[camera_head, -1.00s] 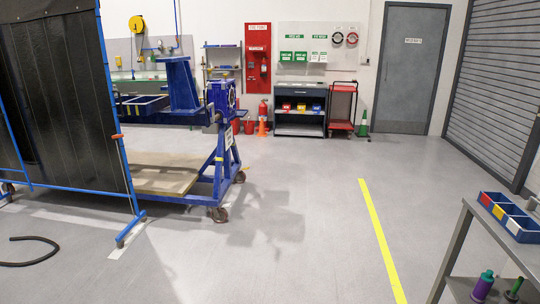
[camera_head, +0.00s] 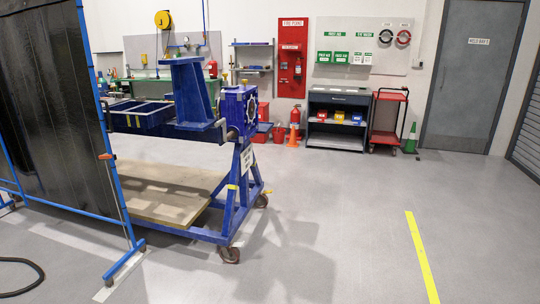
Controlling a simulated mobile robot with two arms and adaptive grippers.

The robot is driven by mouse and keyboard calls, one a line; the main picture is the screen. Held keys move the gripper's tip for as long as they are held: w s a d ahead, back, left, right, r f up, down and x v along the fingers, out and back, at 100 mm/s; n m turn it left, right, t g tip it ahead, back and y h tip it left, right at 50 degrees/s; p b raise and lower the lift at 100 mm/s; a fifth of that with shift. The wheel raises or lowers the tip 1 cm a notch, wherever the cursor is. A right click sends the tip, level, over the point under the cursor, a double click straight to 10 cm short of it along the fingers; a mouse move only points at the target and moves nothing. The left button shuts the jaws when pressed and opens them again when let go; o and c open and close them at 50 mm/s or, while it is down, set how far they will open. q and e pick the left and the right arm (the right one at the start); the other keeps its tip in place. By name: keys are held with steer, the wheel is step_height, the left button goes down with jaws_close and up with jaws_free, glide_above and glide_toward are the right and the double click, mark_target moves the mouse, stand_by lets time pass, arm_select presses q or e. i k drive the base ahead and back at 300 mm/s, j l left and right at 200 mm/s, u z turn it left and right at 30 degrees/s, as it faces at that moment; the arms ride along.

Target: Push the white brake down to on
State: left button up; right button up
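The blue rotary jig (camera_head: 238,108) stands left of centre on a wheeled blue frame. A dark crank or handle (camera_head: 228,135) shows at its near end. A white label plate (camera_head: 246,160) hangs below the end housing. A front caster (camera_head: 229,255) and a rear caster (camera_head: 261,200) rest on the floor. I cannot make out a white brake on the jig or its casters at this size. Neither of my grippers is in view.
A black welding screen (camera_head: 55,120) on a blue frame stands at the left, its foot (camera_head: 125,262) near the jig. A dark hose (camera_head: 25,275) lies front left. The floor right of the jig is clear up to the yellow line (camera_head: 422,255). A cabinet (camera_head: 338,120) and red trolley (camera_head: 388,120) stand behind.

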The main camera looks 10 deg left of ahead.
mark_target(235, 244)
steer(key=i, duration=1.8)
steer(key=i+z, duration=0.1)
steer(key=i, duration=3.5)
steer(key=i+l, duration=0.1)
steer(key=i, duration=0.8)
steer(key=i+u, duration=0.1)
steer(key=i, duration=0.8)
steer(key=i+j+u, duration=0.15)
steer(key=i+u, duration=0.6)
steer(key=u, duration=0.15)
steer(key=i+u, duration=0.45)
steer(key=i+l+u, duration=0.3)
steer(key=u, duration=0.15)
steer(key=i+j+u, duration=0.2)
steer(key=i+u, duration=0.2)
steer(key=i, duration=0.2)
steer(key=i+u, duration=0.4)
steer(key=i, duration=0.2)
steer(key=i+l+u, duration=0.1)
steer(key=i+u, duration=0.3)
steer(key=i, duration=0.2)
steer(key=i+l+u, duration=0.15)
steer(key=i+u, duration=0.15)
steer(key=i, duration=0.15)
steer(key=i+l+u, duration=0.25)
steer(key=i, duration=0.2)
steer(key=i+l+u, duration=0.3)
steer(key=i, duration=0.1)
